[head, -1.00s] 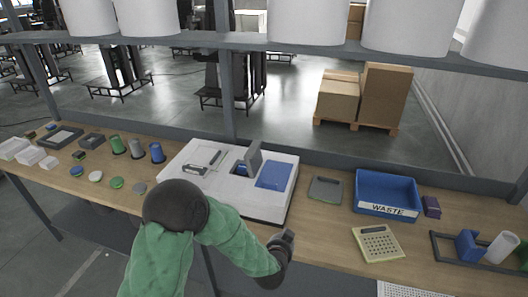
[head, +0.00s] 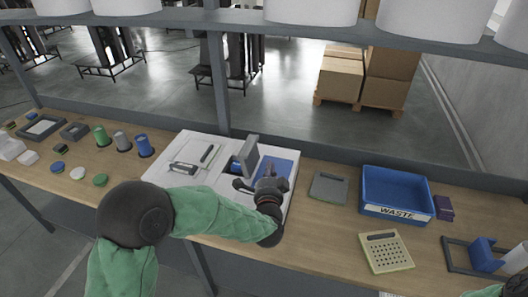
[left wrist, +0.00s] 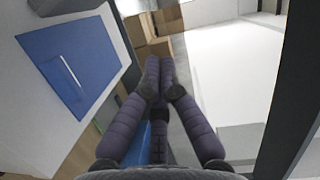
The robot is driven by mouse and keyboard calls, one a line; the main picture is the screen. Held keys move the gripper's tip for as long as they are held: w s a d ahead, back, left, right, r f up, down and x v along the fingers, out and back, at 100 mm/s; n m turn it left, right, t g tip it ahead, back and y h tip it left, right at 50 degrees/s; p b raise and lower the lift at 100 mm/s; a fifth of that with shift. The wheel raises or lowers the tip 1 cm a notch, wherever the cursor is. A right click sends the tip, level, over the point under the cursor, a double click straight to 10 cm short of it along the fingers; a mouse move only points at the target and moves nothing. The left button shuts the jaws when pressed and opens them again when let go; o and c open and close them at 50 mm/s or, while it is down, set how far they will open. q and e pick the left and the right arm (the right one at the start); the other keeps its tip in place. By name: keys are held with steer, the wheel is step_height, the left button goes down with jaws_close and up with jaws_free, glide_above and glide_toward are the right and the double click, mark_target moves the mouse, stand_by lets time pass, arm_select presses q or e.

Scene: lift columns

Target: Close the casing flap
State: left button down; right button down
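The white casing (head: 215,205) sits on the workbench. Its grey flap (head: 246,153) stands upright, open, beside a blue panel (head: 282,168) on the casing's right part. The blue panel also shows in the left wrist view (left wrist: 72,62). My left gripper (head: 254,180) is over the casing, just right of and in front of the flap; contact cannot be told. Its fingertips (left wrist: 159,66) are together with nothing seen between them. My right gripper is out of view; only part of that arm shows.
Right of the casing are a grey device (head: 328,188), a blue WASTE bin (head: 397,211) and a calculator-like device (head: 386,252). Cups (head: 122,141) and round lids (head: 77,173) stand to the left. A shelf post (head: 218,80) rises behind the casing.

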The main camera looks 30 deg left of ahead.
mark_target(252, 157)
arm_select(q)
steer(key=w+a+f+b, duration=0.1)
steer(key=w+a+b, duration=0.1)
steer(key=w+a, duration=0.5)
steer(key=shift+w+a+f+b, duration=0.2)
steer(key=shift+a+b, duration=0.2)
steer(key=shift+a, duration=0.15)
steer(key=shift+r, duration=0.1)
